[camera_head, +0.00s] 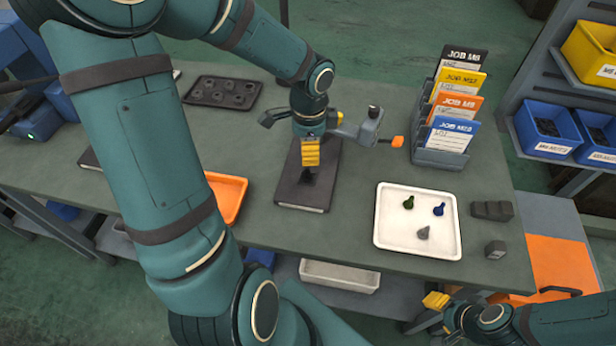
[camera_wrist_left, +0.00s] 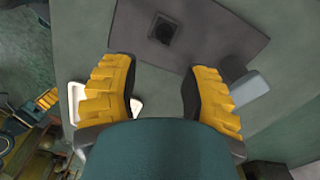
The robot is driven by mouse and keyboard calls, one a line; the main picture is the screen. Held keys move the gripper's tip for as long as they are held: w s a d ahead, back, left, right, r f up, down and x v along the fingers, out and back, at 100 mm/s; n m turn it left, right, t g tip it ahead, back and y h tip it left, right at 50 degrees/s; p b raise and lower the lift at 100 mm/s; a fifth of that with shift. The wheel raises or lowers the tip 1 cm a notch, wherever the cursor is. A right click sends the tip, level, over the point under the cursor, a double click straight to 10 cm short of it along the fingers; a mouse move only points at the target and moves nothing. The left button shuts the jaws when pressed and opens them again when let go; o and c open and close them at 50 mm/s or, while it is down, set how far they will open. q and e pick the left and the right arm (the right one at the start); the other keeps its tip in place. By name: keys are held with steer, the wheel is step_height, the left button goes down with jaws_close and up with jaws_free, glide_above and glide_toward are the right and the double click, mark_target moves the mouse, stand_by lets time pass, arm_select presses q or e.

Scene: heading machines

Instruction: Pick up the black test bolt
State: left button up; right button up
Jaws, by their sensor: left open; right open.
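A small black piece (camera_wrist_left: 165,30), apparently the black test bolt seen from above, stands on a dark plate (camera_wrist_left: 213,28) in the left wrist view. In the head view the plate (camera_head: 291,194) lies on the bench, and my left gripper hides most of the piece. My left gripper (camera_head: 310,154) points down over the plate. Its yellow fingers are apart and empty in the left wrist view (camera_wrist_left: 158,82), with the piece beyond their tips. My right gripper (camera_head: 436,301) is open, low at the bench's front right.
A white tray (camera_head: 389,242) holds a green, a blue and a grey bolt-like piece. A job card rack (camera_head: 440,157), a grey device with an orange tip (camera_head: 397,142), a dark tray (camera_head: 220,93) and an orange tray (camera_head: 232,184) surround the plate. Dark blocks (camera_head: 492,210) sit at right.

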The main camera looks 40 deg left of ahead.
mark_target(308, 169)
arm_select(q)
step_height(308, 169, down, 3)
steer(key=shift+w+f+b, duration=0.1)
steer(key=shift+w+b, duration=0.05)
steer(key=shift+b, duration=0.15)
steer(key=shift+f, duration=0.75)
steer(key=f, duration=0.1)
steer(key=f+b, duration=0.1)
steer(key=f, duration=0.2)
steer(key=shift+a+f+b, duration=0.25)
steer(key=shift+f+b, duration=0.05)
steer(key=shift+b, duration=0.05)
jaws_close()
